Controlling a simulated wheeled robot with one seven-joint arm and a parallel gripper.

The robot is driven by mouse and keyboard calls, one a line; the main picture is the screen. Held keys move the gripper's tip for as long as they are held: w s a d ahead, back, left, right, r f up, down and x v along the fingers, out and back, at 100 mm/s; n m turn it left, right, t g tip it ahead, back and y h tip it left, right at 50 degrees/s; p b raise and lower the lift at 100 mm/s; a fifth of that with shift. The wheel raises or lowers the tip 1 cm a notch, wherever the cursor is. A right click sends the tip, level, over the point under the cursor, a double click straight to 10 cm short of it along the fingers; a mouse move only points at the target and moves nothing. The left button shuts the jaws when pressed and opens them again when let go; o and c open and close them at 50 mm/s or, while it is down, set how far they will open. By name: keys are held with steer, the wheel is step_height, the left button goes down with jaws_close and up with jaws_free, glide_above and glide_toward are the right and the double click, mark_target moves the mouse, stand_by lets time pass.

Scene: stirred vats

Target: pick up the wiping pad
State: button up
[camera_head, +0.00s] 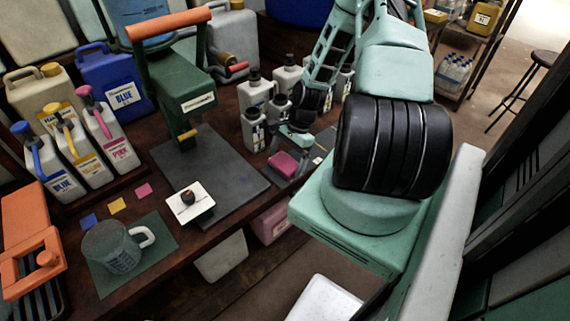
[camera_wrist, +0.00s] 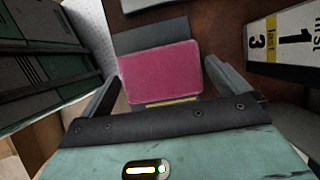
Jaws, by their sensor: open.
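The wiping pad is a pink block (camera_head: 284,164) lying on a dark grey mat (camera_head: 299,174) at the table's right side. In the wrist view the pad (camera_wrist: 160,72) is in the middle, with a yellow strip along its near edge. My gripper (camera_wrist: 161,80) is open and empty, one finger on each side of the pad's near part. I cannot tell whether the fingers are down at the pad's height. In the head view my gripper (camera_head: 293,146) is just behind the pad and small, partly hidden by my arm.
White bottles (camera_head: 256,93) stand close behind and left of my gripper. A green press (camera_head: 180,90), a grey mug (camera_head: 110,247) and colored jugs (camera_head: 108,135) stand further left.

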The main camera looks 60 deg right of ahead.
steer(key=shift+f, duration=0.1)
steer(key=shift+c, duration=0.3)
steer(key=c, duration=0.7)
